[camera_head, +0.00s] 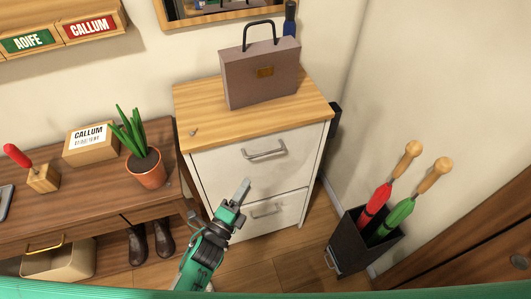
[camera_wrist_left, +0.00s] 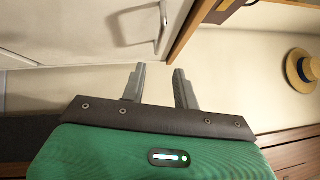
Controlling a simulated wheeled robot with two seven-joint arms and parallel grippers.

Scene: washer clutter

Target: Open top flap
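The white cabinet has a wooden top and two front flaps. The top flap (camera_head: 231,159) is closed in the head view and has a metal bar handle (camera_head: 264,150). The lower flap (camera_head: 290,207) has a similar handle and also looks closed. My left gripper (camera_head: 241,190) is in front of the cabinet, below and left of the top handle in the picture. In the left wrist view my left gripper (camera_wrist_left: 160,80) is open, its two fingers apart with nothing between them. A bar handle (camera_wrist_left: 162,30) shows beyond the fingers, not touched. My right gripper is out of view.
A briefcase (camera_head: 261,75) stands on the cabinet top. A dark umbrella stand (camera_head: 350,240) with red and green umbrellas is on the right. A wooden bench (camera_head: 80,205) with a potted plant (camera_head: 145,168) is on the left. Some floor before the cabinet is clear.

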